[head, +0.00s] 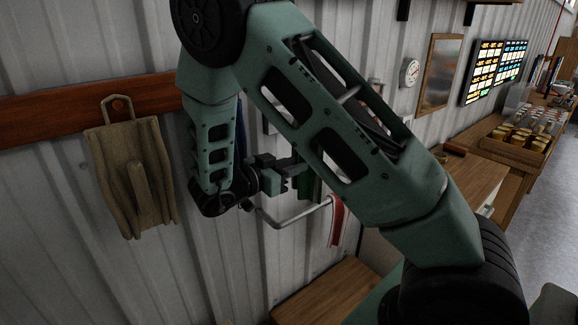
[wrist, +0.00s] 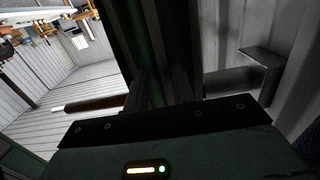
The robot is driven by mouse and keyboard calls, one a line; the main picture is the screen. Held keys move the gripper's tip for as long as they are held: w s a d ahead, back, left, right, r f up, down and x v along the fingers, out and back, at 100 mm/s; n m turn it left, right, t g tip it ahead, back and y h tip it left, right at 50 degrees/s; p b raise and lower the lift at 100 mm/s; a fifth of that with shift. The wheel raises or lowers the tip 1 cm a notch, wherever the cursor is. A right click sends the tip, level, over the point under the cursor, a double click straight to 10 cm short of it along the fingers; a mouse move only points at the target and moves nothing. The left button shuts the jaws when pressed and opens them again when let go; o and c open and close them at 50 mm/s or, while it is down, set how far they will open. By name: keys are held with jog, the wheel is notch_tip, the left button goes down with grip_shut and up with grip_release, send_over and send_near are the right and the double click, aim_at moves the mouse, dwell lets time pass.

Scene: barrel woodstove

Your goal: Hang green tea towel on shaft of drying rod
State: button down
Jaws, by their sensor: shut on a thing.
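The green tea towel (head: 309,187) is a dark green cloth hanging from my gripper (head: 287,174) in the head view, partly hidden behind my arm. My gripper is shut on it. In the wrist view the towel (wrist: 150,35) is a dark green band running up from between the fingers. The drying rod (head: 285,219) is a pale metal bar near the wall, just below my gripper. A red and white towel (head: 338,219) hangs at its right end. Whether the green towel touches the rod cannot be told.
A wooden surface (head: 325,292) lies below the rod. A bench with a crate of jars (head: 517,146) stands at right. The corrugated wall is close behind my gripper.

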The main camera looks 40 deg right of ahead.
aim_at(297, 185)
jog(key=shift+f+b, duration=1.75)
jog(key=shift+f, duration=1.25)
jog(key=c, duration=1.1)
grip_release()
jog(key=shift+a, duration=0.1)
jog(key=w+a+b, duration=0.1)
jog(key=a+b, duration=0.4)
jog(key=a, duration=1.2)
jog(key=shift+r+b, duration=0.35)
jog(key=shift+r, duration=0.05)
jog(key=shift+a, duration=0.1)
